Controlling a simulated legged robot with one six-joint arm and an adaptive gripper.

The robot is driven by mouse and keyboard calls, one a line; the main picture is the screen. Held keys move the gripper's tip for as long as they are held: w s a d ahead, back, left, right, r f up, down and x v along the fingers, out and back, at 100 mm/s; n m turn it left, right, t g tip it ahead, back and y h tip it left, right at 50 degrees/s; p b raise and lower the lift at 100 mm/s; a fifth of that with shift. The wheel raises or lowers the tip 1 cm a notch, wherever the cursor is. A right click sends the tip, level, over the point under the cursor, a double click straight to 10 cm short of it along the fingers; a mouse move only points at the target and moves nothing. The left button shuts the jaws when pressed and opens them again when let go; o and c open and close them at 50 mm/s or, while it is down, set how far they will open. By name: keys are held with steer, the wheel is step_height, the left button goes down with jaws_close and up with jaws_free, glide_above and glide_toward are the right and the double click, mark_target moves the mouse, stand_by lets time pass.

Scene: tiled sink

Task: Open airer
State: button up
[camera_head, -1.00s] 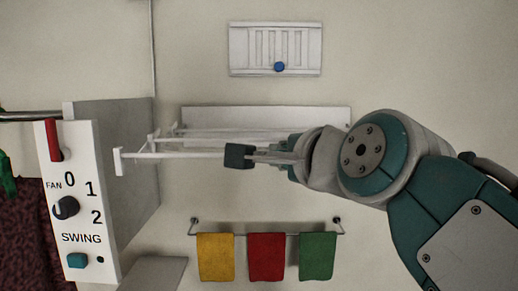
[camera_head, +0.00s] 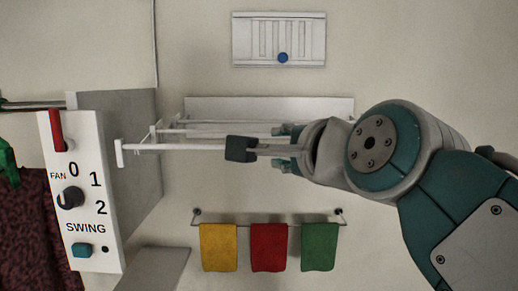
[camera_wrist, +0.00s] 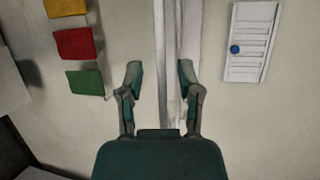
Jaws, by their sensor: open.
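The airer (camera_head: 185,148) is a white wall-mounted rack with thin bars and a white backboard (camera_head: 270,104) in the head view. Its front bar ends in a short crosspiece at left. My gripper (camera_head: 241,149) reaches in from the right, level with the front bar, its dark fingertip overlapping it. In the wrist view my gripper (camera_wrist: 160,72) is open, with fingers apart and white airer rails (camera_wrist: 172,60) running between and beside them. I cannot tell whether a finger touches a rail. The arm hides the airer's right part.
A fan control panel (camera_head: 85,190) with red switch, knob and blue button stands at left. A towel rail (camera_head: 268,223) with yellow, red and green towels hangs below the airer. A white louvred panel (camera_head: 279,39) with a blue knob is above. Dark clothing (camera_head: 35,225) hangs at far left.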

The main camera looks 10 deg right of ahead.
steer(key=v, duration=1.1)
steer(key=shift+s, duration=0.4)
steer(key=shift+a+f, duration=0.1)
steer(key=shift+f, duration=0.05)
step_height(320, 180, down, 36)
steer(key=d+n+g+h, duration=0.1)
steer(key=n+g+h, duration=0.2)
steer(key=n+g, duration=0.6)
steer(key=n, duration=0.7)
steer(key=shift+d+f+n+g, duration=0.2)
steer(key=shift+d+n+g, duration=0.1)
steer(key=shift+d+g, duration=0.1)
steer(key=shift+w, duration=0.1)
